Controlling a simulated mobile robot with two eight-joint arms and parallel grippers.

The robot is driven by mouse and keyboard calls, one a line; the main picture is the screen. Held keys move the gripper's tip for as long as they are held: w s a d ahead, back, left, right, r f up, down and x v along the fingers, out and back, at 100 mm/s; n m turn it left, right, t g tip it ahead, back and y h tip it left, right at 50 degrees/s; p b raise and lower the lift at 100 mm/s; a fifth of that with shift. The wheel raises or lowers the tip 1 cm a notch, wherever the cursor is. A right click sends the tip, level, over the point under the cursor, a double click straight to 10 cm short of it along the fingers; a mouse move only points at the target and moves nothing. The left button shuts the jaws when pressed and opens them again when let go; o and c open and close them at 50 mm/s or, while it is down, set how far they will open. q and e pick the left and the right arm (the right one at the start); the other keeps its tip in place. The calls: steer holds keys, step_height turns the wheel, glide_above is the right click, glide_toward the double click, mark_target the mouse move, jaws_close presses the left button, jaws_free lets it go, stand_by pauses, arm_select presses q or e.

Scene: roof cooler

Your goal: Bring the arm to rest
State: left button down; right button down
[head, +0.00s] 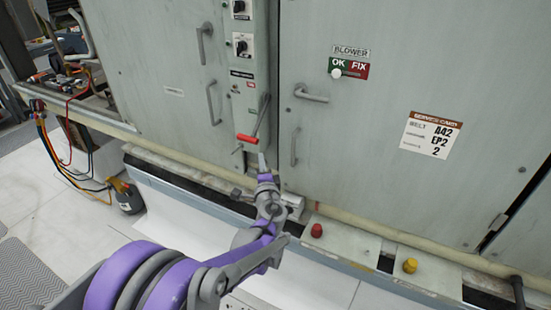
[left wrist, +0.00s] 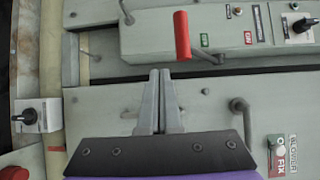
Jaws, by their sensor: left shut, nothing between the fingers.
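My left arm, purple and grey, reaches up from the bottom of the head view to the cooler's grey panel. My left gripper (head: 262,158) is shut and empty, with its tips just below the red-handled lever (head: 247,138) on the narrow control strip. In the left wrist view the shut fingers (left wrist: 159,74) lie side by side, with nothing between them. The red handle (left wrist: 182,35) shows above the fingertips, apart from them in that picture. My right gripper is in neither view.
Cabinet doors carry handles (head: 311,93). A blower plate (head: 349,68) and a service card (head: 432,134) are on the right door. Red (head: 317,230) and yellow (head: 410,265) knobs sit on the lower ledge. A gauge set with hoses (head: 60,80) stands left. Open floor lies lower left.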

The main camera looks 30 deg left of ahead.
arm_select(q)
steer(key=shift+s+a+r, duration=0.1)
steer(key=shift+s+a, duration=0.15)
steer(key=shift+s, duration=0.3)
steer(key=shift+s+a, duration=0.2)
steer(key=shift+s, duration=0.35)
steer(key=s+d+f+n+g+h, duration=0.3)
steer(key=s+d, duration=0.3)
steer(key=s, duration=0.3)
steer(key=s+d+f+n+g+h, duration=0.3)
steer(key=s+d+f+n, duration=0.1)
steer(key=s, duration=0.6)
steer(key=s+d+f+n+g+h, duration=0.3)
steer(key=s+d+f+n+h, duration=0.1)
steer(key=s+d, duration=0.4)
steer(key=shift+s+f, duration=0.6)
steer(key=shift+s, duration=0.3)
steer(key=shift+d, duration=0.1)
